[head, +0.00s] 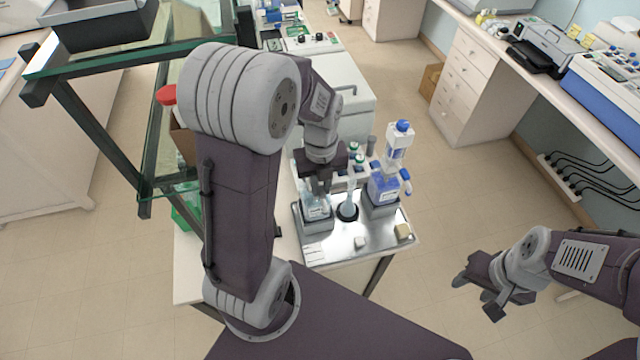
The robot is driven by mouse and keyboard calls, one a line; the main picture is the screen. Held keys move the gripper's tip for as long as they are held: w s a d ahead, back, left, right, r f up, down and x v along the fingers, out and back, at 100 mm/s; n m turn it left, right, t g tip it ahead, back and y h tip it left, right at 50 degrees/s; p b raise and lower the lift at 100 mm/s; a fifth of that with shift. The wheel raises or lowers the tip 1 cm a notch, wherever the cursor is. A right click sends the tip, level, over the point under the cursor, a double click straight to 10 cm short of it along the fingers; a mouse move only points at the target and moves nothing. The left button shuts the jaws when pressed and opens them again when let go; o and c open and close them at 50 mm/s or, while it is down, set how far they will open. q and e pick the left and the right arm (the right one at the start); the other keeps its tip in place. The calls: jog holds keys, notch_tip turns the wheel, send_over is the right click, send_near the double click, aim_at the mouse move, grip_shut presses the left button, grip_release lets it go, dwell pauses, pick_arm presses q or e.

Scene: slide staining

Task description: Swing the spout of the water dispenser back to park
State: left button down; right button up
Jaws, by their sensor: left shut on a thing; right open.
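A clear bottle with a pale label (317,208), which looks like the water dispenser, stands in a grey holder at the left of the metal tray (342,246). My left gripper (318,188) reaches down over its top and is shut on part of it. The jaws and arm hide the bottle's top and spout, so I cannot tell which way the spout points. My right gripper (478,296) is open and empty over the floor at the right, well away from the tray.
A blue-capped dispenser with blue liquid (385,187) stands at the right of the tray. A tube (349,196) stands upright between the two dispensers in a dark round holder. A glass shelf (130,55) stands at the left.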

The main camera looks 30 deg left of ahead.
aim_at(320, 188)
dwell(0.3)
pick_arm(q)
jog(key=c, duration=1.4)
grip_release()
jog(key=shift+o, duration=0.2)
notch_tip(320, 188, up, 9)
jog(key=shift+b, duration=0.55)
